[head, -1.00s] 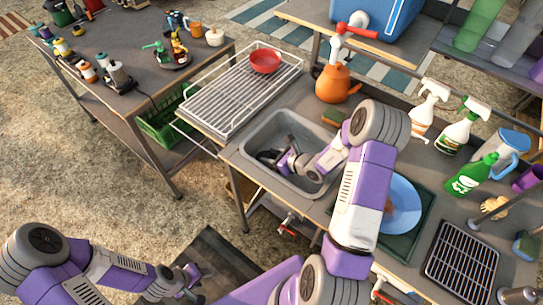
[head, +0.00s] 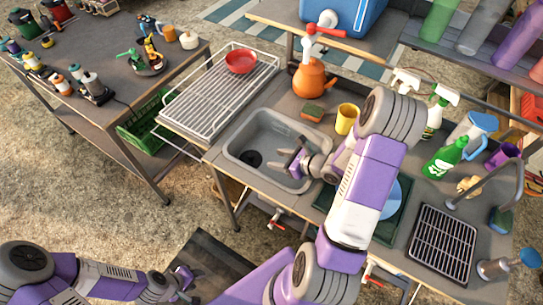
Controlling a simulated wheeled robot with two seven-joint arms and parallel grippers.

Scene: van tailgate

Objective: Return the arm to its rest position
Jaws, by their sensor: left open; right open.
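My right arm reaches up through the middle of the head view. Its gripper (head: 288,165) is open over the right part of the grey sink (head: 238,146). I see nothing between its fingers. The sink looks empty, with a dark drain (head: 251,159) showing. My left gripper (head: 190,284) is open and low at the lower left, in front of the counter and near a dark mat (head: 212,256); nothing shows in it.
A blue plate (head: 392,199) is partly behind my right arm. A red bowl (head: 240,62) sits on the drying rack (head: 205,98). A green bottle (head: 443,158) stands farther right.

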